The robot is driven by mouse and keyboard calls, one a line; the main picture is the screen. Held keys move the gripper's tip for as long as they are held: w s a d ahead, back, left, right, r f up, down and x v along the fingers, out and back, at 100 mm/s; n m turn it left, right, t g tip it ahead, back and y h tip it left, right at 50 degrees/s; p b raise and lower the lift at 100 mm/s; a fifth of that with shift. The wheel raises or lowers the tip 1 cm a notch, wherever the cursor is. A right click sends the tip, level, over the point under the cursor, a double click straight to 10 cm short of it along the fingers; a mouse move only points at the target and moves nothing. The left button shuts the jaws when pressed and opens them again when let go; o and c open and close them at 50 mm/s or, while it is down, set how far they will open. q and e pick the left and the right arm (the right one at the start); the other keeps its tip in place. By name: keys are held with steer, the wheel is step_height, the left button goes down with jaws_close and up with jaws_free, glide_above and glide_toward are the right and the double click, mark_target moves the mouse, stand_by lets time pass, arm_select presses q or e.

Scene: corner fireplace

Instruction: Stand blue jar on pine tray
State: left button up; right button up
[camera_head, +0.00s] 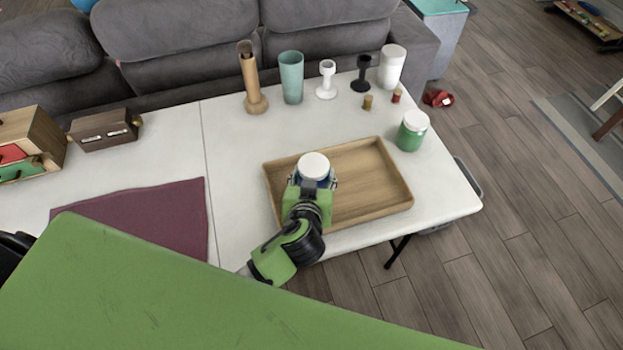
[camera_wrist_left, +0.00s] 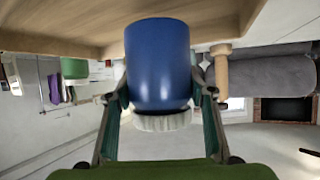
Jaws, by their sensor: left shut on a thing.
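The blue jar with a white lid (camera_head: 314,166) is in my left gripper (camera_head: 314,184), over the left part of the pine tray (camera_head: 372,185). In the head view the gripper and lid hide most of its blue body. The left wrist view is upside down and shows the blue body (camera_wrist_left: 158,60) between the two fingers, lid downward in the picture, with the tray (camera_wrist_left: 60,22) at the top. The jar looks upright, its base at or very near the tray floor; I cannot tell whether it touches. My right gripper is not in view.
A green jar (camera_head: 412,132) stands right of the tray. Along the back are a wooden vase (camera_head: 251,85), a teal cup (camera_head: 291,78), white and black holders, and a white canister (camera_head: 392,66). A maroon cloth (camera_head: 150,218) lies left. The tray's right half is empty.

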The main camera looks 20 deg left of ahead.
arm_select(q)
steer(key=shift+w+a+f, duration=0.15)
steer(key=shift+a+f, duration=0.1)
steer(key=shift+f, duration=0.05)
steer(key=shift+w+a+f, duration=0.1)
steer(key=shift+f, duration=0.55)
steer(key=shift+w+a+f, duration=0.1)
steer(key=shift+f, duration=1.25)
steer(key=o, duration=1.2)
steer(key=shift+s, duration=0.1)
steer(key=shift+o, duration=0.2)
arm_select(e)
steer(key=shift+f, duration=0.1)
arm_select(q)
steer(key=shift+r, duration=0.1)
